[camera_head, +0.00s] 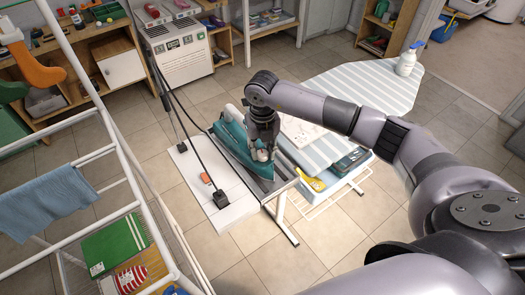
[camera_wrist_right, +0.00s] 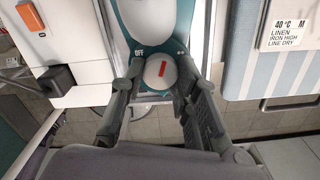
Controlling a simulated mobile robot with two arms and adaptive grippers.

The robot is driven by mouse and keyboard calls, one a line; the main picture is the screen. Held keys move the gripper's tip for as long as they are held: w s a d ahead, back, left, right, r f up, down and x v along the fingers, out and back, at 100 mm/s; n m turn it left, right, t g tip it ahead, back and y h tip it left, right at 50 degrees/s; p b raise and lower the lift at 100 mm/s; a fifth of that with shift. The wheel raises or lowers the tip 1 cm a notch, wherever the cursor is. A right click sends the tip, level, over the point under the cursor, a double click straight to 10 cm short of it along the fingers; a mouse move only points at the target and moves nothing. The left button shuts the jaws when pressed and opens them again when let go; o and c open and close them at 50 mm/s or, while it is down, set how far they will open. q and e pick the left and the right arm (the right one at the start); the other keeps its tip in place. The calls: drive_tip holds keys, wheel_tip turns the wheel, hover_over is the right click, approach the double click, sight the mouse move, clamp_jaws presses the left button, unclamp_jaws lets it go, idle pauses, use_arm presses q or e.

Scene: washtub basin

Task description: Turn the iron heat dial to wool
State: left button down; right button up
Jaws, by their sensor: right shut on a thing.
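The teal iron (camera_head: 236,138) rests on the grey iron rest at the near end of the ironing board, and its teal body (camera_wrist_right: 126,14) also shows in the wrist view. Its round white heat dial (camera_wrist_right: 160,84) has a red mark that points nearly straight up in the wrist view. An "OFF" label shows to the upper left of the dial; another label at the upper right is too small to read. My right gripper (camera_head: 262,150) is over the iron, its two fingers (camera_wrist_right: 161,92) shut on the dial's sides. My left gripper is not in view.
The striped ironing board (camera_head: 375,85) runs back right, with a spray bottle (camera_head: 408,60) at its far end. A care label (camera_wrist_right: 284,32) reads 40 °C, linen, iron high, line dry.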

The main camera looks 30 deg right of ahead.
sight(263, 153)
drive_tip(key=m, duration=0.7)
idle(0.6)
drive_tip(key=o, duration=1.2)
drive_tip(key=shift+r, duration=0.1)
wheel_tip(263, 153, up, 12)
drive_tip(key=shift+f, duration=0.1)
